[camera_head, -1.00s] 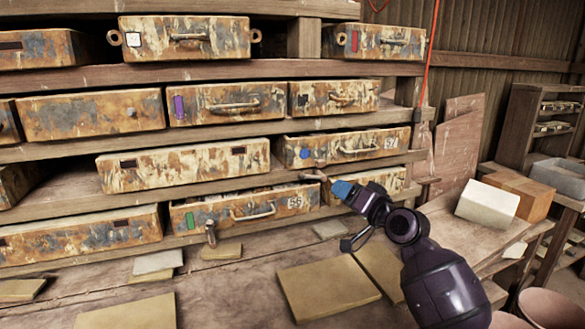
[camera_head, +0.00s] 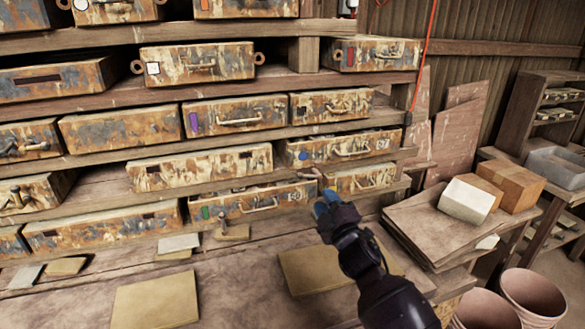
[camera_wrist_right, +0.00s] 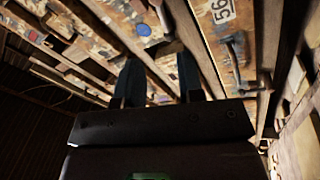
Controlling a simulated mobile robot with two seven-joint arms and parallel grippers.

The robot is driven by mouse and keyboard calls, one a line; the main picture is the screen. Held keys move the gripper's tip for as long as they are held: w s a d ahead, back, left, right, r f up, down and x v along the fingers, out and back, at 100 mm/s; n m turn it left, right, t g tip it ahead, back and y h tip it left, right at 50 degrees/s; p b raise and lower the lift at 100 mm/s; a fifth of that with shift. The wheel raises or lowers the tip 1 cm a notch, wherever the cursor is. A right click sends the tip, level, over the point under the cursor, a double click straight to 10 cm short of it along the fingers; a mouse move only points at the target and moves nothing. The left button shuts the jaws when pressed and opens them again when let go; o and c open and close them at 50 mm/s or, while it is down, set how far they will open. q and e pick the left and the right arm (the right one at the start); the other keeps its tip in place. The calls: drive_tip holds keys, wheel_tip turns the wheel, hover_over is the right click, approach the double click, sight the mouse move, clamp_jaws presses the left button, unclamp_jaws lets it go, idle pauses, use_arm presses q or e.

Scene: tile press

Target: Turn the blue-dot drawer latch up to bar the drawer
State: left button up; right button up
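The drawer with the blue dot (camera_head: 303,156) has a rusty front (camera_head: 322,153) and a curved handle, and sits in the shelf at centre right. A small brown latch (camera_head: 311,174) is on the shelf edge below the dot and appears to lie sideways. My right gripper (camera_head: 325,203), with blue fingertips, is below and slightly right of the latch. In the right wrist view its two fingers (camera_wrist_right: 158,80) are apart, with the blue dot (camera_wrist_right: 143,29) beyond them. A brown piece, perhaps the latch, shows between the fingers; contact cannot be told. My left gripper is not in view.
The green-marked drawer (camera_head: 252,201) is to the lower left, with its own latch (camera_head: 222,222) hanging down. Flat tiles (camera_head: 155,305) lie on the bench below. Boxes (camera_head: 508,185) and buckets (camera_head: 532,296) are at the right.

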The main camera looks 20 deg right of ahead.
sight(302, 167)
drive_tip(key=w+a+r+n+p, duration=0.1)
drive_tip(key=w+a+r+n, duration=0.1)
drive_tip(key=w, duration=0.7)
drive_tip(key=shift+w, duration=0.35)
drive_tip(key=shift+a, duration=0.1)
drive_tip(key=shift+f, duration=0.1)
clamp_jaws()
drive_tip(key=shift+r+m+h, duration=0.2)
drive_tip(key=shift+r+m, duration=0.1)
drive_tip(key=shift+m, duration=0.55)
drive_tip(key=shift+r+m+h, duration=0.2)
drive_tip(key=shift+r+m, duration=0.05)
drive_tip(key=shift+m, duration=0.6)
unclamp_jaws()
